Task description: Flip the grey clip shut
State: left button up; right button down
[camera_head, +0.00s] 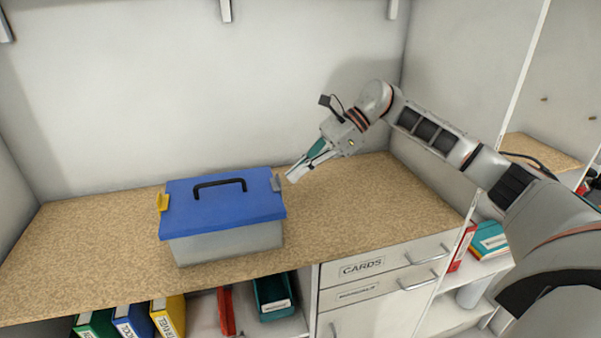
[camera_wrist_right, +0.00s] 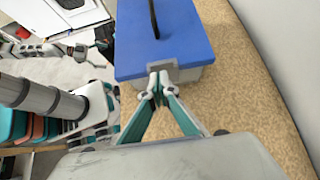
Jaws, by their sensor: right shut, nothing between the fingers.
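A box with a blue lid (camera_head: 223,197) and a black handle stands on the worktop. The grey clip (camera_head: 276,182) is on its right end, sticking out at the lid's edge. A yellow clip (camera_head: 162,201) is on the left end. My right gripper (camera_head: 291,176) is shut and empty, with its fingertips right beside the grey clip. In the right wrist view the fingertips (camera_wrist_right: 159,75) overlap the grey clip (camera_wrist_right: 165,68) at the edge of the blue lid (camera_wrist_right: 165,40); I cannot tell if they touch it. My left gripper is not in the head view.
The speckled worktop (camera_head: 345,215) is clear around the box. A wall (camera_head: 200,90) stands behind it. Below are binders (camera_head: 168,315) and a cabinet with drawers (camera_head: 375,265). A partition edge rises at the right.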

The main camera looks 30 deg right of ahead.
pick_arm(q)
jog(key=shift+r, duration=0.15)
pick_arm(e)
jog(key=shift+r, duration=0.15)
pick_arm(q)
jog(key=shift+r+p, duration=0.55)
jog(key=shift+p, duration=0.05)
pick_arm(e)
jog(key=shift+r, duration=0.65)
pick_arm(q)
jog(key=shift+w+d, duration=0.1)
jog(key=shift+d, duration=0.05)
pick_arm(e)
jog(key=shift+d, duration=0.15)
